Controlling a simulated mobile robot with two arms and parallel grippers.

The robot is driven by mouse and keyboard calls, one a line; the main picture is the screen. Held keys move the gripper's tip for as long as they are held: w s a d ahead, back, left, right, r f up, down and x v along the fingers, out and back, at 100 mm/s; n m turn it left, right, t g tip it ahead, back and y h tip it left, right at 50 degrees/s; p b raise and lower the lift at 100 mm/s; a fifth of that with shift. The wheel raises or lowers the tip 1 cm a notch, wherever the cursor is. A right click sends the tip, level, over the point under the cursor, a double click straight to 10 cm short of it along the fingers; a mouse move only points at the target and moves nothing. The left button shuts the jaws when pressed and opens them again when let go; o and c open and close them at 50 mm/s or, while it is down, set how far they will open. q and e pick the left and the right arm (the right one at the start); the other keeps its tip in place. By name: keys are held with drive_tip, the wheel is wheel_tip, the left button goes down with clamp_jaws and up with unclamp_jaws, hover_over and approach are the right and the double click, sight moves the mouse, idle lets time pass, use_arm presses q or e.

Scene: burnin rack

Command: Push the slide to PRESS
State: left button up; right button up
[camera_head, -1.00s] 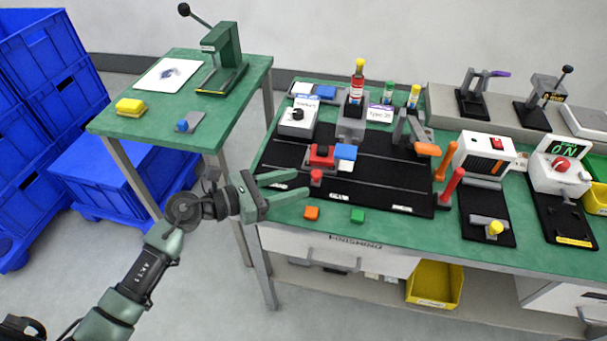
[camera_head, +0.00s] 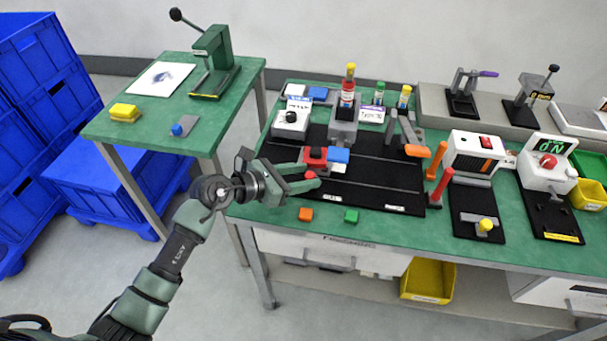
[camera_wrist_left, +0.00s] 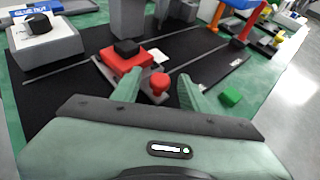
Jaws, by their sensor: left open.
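The slide is a red carriage (camera_head: 316,157) with a black top piece, on a black track board (camera_head: 375,182). A red knob (camera_head: 311,176) stands at its near side. In the left wrist view the carriage (camera_wrist_left: 130,58) lies ahead and the knob (camera_wrist_left: 160,83) shows between the fingers. My left gripper (camera_head: 309,177) is open, its two fingers either side of the knob; contact cannot be told. I cannot read a PRESS mark; small white labels on the board are too small. My right gripper is not in view.
A grey box with a black knob (camera_head: 291,122) stands behind left. Red and orange upright handles (camera_head: 440,187) stand to the right.

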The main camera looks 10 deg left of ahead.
use_arm(q)
clamp_jaws()
idle(1.4)
